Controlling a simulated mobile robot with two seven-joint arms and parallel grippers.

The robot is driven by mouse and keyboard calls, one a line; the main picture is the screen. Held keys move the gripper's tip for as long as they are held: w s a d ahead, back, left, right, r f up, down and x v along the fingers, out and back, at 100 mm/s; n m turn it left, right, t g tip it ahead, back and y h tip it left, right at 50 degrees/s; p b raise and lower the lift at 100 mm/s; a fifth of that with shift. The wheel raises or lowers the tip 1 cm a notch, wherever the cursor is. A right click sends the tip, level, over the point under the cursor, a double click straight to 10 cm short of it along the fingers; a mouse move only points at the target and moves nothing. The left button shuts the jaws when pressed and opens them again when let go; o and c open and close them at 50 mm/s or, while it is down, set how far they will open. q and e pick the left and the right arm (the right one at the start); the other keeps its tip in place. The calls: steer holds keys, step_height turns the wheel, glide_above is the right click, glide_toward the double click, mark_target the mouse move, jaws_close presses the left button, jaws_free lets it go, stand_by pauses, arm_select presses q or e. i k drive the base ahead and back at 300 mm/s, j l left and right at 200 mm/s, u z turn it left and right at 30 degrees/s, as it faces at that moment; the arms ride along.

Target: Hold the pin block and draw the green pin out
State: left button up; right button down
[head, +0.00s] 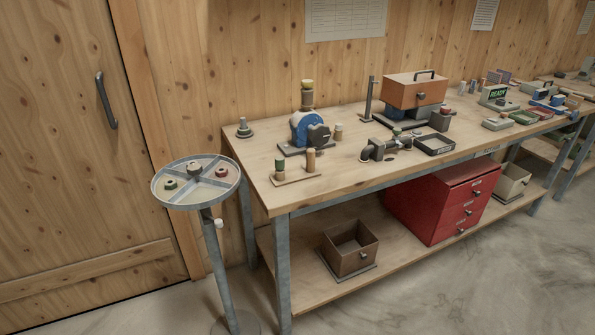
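Near the left front corner of the workbench, a flat wooden base (295,178) carries two upright posts. One post has a green upper part (279,164); the other is brown with a pale top (311,160). This may be the pin block with the green pin, but it is too small to tell how the pin sits. Farther right, a dark grey block (440,121) with a small red top is another small fixture, and its details are unclear. Neither of my grippers shows in the head view.
The workbench (350,181) has a blue machine (302,130), a pipe fitting (377,150), a dark tray (434,144) and an orange-brown box (414,90). A round divided tray stand (160,190) stands left of it. A red drawer cabinet (436,204) and an open box (349,258) sit below.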

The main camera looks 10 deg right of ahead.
mark_target(280, 161)
steer(key=i+l+u, duration=0.1)
steer(key=i+l, duration=0.2)
steer(key=i+l+u, duration=0.15)
steer(key=l, duration=0.25)
steer(key=i+l+u, duration=0.1)
steer(key=i+l, duration=0.25)
steer(key=i+l+u, duration=0.15)
steer(key=l, duration=0.25)
steer(key=i, duration=0.1)
